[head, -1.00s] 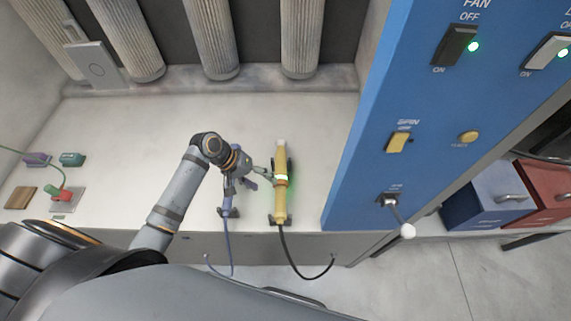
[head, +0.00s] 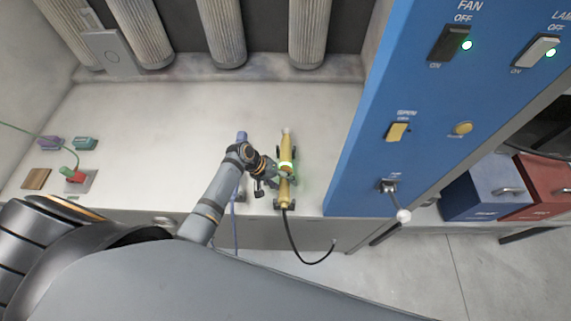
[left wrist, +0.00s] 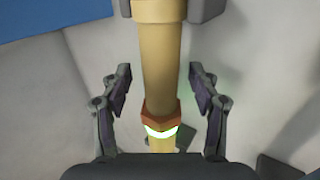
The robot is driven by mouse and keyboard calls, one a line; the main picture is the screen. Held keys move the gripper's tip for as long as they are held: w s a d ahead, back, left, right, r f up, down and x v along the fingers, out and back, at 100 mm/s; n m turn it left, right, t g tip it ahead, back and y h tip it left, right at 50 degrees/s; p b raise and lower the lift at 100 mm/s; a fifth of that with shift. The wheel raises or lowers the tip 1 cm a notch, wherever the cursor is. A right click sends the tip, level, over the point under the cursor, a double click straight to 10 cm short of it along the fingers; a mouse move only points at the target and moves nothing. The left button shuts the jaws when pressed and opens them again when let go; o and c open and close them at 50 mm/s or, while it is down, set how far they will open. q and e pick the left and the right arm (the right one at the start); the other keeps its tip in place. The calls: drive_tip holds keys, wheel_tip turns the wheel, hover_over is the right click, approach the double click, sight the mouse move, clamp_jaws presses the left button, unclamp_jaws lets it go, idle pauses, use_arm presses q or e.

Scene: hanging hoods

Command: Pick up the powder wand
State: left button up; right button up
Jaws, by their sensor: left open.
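A yellow wand (head: 285,191) with a glowing green-white ring lies on the pale bench in dark holders, a black cable running from its near end; I take it to be the powder wand. It also fills the middle of the left wrist view (left wrist: 160,55), above an orange-brown collar. My left gripper (head: 279,172) is at the wand's ring. In the left wrist view its two fingers are spread, one on each side of the wand, with gaps between. My right gripper is not in view.
A bluish-purple wand (head: 242,136) lies left of the yellow one, partly hidden by my arm. A blue switch panel (head: 365,160) stands close on the right. Ribbed grey filter tubes (head: 226,40) hang at the back. The bench left of my arm is mostly clear.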

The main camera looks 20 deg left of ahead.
use_arm(q)
drive_tip(key=c, duration=0.7)
clamp_jaws()
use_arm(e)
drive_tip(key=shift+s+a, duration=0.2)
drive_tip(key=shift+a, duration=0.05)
use_arm(q)
drive_tip(key=shift+w+r, duration=0.1)
